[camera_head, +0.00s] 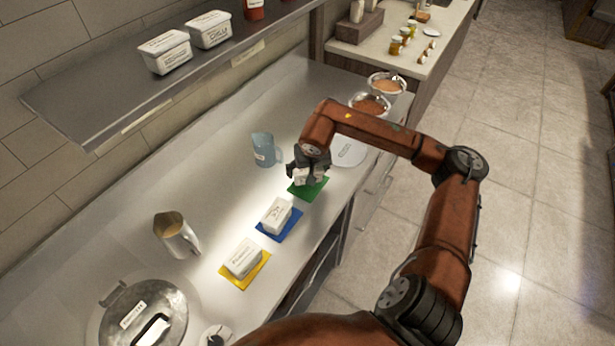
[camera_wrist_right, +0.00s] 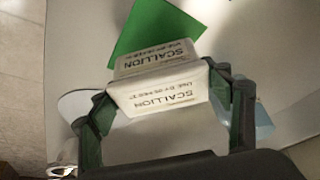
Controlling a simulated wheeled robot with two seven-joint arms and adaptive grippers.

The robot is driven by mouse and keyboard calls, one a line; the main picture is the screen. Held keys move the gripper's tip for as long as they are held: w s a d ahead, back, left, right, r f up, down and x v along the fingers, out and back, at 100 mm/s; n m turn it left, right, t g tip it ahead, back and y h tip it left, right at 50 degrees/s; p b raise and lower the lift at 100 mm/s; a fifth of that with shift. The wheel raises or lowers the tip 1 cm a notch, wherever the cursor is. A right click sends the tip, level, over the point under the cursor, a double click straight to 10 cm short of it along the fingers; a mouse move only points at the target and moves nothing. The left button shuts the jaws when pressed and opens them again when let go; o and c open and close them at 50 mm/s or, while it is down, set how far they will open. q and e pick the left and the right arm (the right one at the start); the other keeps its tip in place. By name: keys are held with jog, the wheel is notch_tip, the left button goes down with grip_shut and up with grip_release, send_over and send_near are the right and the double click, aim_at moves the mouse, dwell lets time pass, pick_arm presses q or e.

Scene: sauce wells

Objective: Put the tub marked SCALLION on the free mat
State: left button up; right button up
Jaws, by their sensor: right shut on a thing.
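My right gripper (camera_head: 305,172) is shut on the white tub marked SCALLION (camera_wrist_right: 155,92), with a finger on each side of it. In the head view the tub (camera_head: 302,176) is partly hidden by the gripper, at the upper left part of the green mat (camera_head: 311,191). The green mat (camera_wrist_right: 158,27) shows past the tub in the wrist view, with nothing else on it. I cannot tell whether the tub touches the mat. My left gripper is not in view.
White tubs stand on the blue mat (camera_head: 268,233) and yellow mat (camera_head: 237,281). A blue jug (camera_head: 265,150) stands close left of my gripper, and a white plate (camera_head: 350,153) right of it. A metal pitcher (camera_head: 175,237) and lidded pot (camera_head: 165,300) are nearer. A shelf (camera_head: 115,97) overhangs the left.

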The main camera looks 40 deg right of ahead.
notch_tip(320, 180, down, 3)
jog(key=shift+f, duration=0.1)
jog(key=o, duration=1.4)
jog(key=v, duration=1.2)
jog(key=shift+p, duration=0.3)
